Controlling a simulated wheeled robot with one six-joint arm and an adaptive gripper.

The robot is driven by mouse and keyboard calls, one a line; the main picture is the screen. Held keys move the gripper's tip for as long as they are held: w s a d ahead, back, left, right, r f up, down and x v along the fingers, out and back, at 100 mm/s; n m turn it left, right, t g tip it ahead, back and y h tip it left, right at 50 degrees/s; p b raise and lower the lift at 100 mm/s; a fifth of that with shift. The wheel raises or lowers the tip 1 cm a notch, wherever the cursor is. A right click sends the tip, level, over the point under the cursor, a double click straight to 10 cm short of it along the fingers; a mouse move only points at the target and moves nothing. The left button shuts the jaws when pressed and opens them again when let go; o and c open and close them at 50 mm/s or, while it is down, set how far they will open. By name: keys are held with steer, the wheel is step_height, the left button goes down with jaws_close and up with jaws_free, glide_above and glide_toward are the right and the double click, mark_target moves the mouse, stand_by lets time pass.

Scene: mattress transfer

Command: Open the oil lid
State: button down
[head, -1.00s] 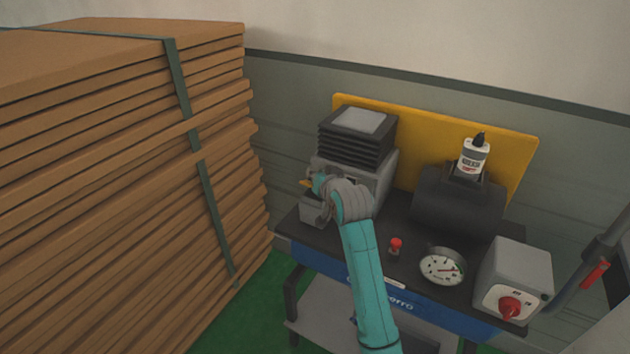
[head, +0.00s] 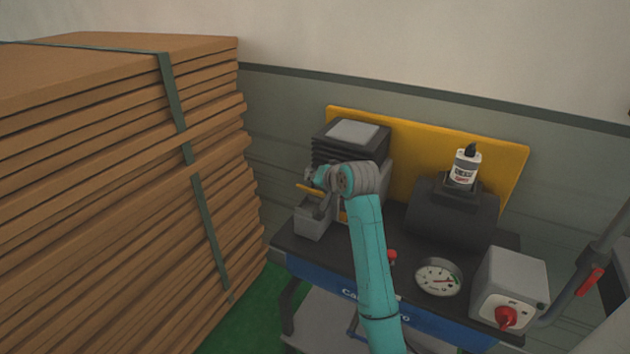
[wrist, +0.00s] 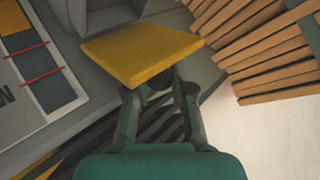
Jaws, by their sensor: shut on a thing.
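A flat yellow plate, which looks like the oil lid (wrist: 143,48), is in the wrist view directly beyond my fingers. My gripper (wrist: 157,92) is shut on its near edge. In the head view the lid shows as a thin yellow strip (head: 309,189) above a small grey box (head: 312,222) on the left of the machine. My gripper (head: 319,196) is there, partly hidden by my wrist. The lid appears apart from the box, tilted. The box's opening is hidden in the head view.
A tall stack of brown boards (head: 120,160) with a green strap stands close on the left. On the black bench are a dial gauge (head: 438,278), a grey switch box with a red knob (head: 509,290) and a white bottle (head: 464,168). A yellow panel (head: 430,140) stands behind.

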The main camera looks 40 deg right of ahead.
steer(key=c, duration=1)
jaws_free()
steer(key=v, duration=1.2)
steer(key=shift+f, duration=0.1)
